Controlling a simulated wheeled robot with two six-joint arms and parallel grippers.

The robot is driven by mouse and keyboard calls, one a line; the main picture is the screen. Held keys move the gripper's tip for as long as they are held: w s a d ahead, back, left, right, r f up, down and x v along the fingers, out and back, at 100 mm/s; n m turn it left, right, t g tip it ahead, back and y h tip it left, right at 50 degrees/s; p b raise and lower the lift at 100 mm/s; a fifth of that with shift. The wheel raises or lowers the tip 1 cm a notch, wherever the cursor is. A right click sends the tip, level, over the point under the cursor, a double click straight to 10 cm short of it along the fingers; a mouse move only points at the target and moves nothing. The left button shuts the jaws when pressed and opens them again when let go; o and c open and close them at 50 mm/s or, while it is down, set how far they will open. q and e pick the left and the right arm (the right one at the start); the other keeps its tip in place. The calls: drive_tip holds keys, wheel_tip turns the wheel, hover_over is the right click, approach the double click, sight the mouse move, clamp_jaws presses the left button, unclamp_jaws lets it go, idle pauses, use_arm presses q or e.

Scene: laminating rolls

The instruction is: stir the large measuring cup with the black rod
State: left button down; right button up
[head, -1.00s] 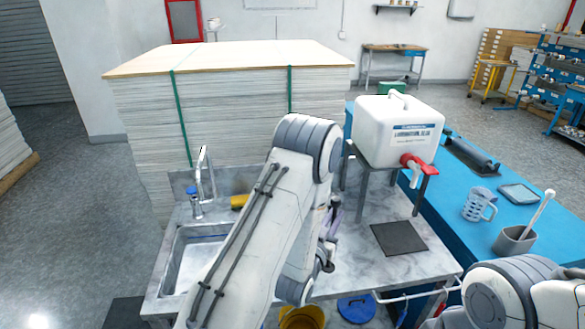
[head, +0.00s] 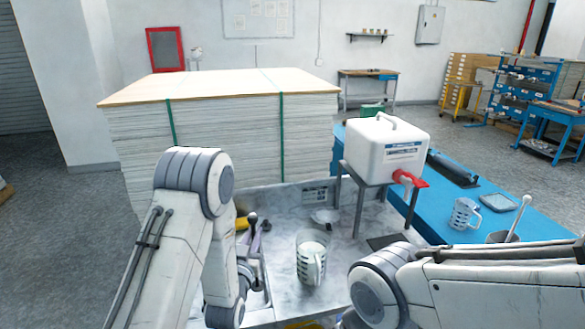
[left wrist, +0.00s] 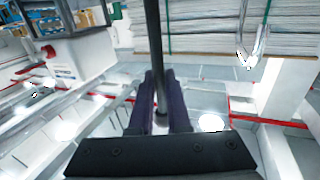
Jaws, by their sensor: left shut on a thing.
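A large clear measuring cup (head: 311,266) with dark markings and a handle stands upright on the grey marble counter. Its contents look whitish. My left gripper (head: 259,240) is left of the cup and apart from it. It is shut on the black rod (head: 252,222), whose knobbed end shows above the fingers in the head view. In the left wrist view the rod (left wrist: 154,50) runs between the two dark fingers (left wrist: 160,98). My arm hides the rod's lower part in the head view. My right arm crosses the lower right, with its gripper out of view.
A white jug with a red tap (head: 385,150) stands on a metal stand behind the cup. A smaller measuring cup (head: 464,214) and a grey mortar with a pestle (head: 513,222) are on the blue table (head: 440,210). A yellow object (head: 241,223) lies behind my left gripper.

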use_arm(q)
drive_tip(key=w+d+r+m+h+p, duration=0.1)
drive_tip(key=w+d+r+h+p, duration=0.15)
drive_tip(key=w+d+r, duration=1.2)
wheel_tip(320, 180, down, 21)
drive_tip(key=s+b, duration=0.1)
drive_tip(key=b, duration=1.6)
drive_tip(key=shift+d+f, duration=0.15)
drive_tip(key=shift+d, duration=0.3)
drive_tip(key=shift+a+y, duration=0.1)
drive_tip(key=shift+y, duration=0.15)
